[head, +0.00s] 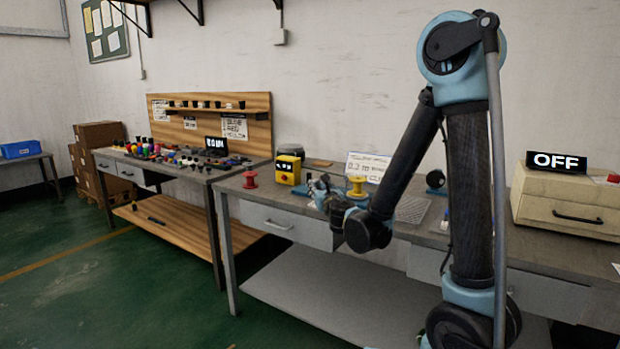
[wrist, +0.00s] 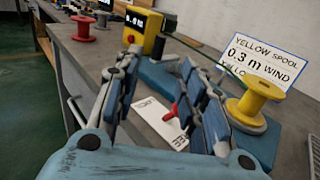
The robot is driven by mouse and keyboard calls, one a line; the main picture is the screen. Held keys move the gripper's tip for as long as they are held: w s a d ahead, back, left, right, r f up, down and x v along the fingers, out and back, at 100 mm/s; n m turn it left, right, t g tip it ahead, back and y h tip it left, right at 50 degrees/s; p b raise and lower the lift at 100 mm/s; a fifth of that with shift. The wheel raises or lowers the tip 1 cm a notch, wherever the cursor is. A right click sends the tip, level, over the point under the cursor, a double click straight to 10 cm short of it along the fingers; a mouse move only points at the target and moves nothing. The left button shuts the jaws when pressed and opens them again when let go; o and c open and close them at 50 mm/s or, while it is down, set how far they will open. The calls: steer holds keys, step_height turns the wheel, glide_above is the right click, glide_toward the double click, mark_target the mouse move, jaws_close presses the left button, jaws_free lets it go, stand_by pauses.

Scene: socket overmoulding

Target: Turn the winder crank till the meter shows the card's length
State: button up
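The yellow meter box (head: 288,170) stands on the grey bench; in the wrist view its dark display (wrist: 136,18) seems to read 0.0 m, though small. The card (wrist: 262,58) reads "YELLOW SPOOL 0.3 m WIND". The yellow spool (wrist: 254,100) sits upright on the winder's blue base (wrist: 262,145), at right in the wrist view. A red part (wrist: 182,106), perhaps the crank's grip, shows beside my right finger; the crank arm is not clear. My gripper (wrist: 160,62) is open, its fingers apart on either side of a gap, holding nothing I can see.
A red spool (head: 250,180) stands at the bench's left end. A white printed sheet (wrist: 158,120) lies below my fingers. A cream box (head: 566,205) with an OFF sign (head: 556,162) stands at right. A second bench (head: 190,172) with many small parts is at left.

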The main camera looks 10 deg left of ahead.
mark_target(310, 175)
steer(key=x, duration=1.6)
steer(key=shift+w, duration=0.45)
jaws_close()
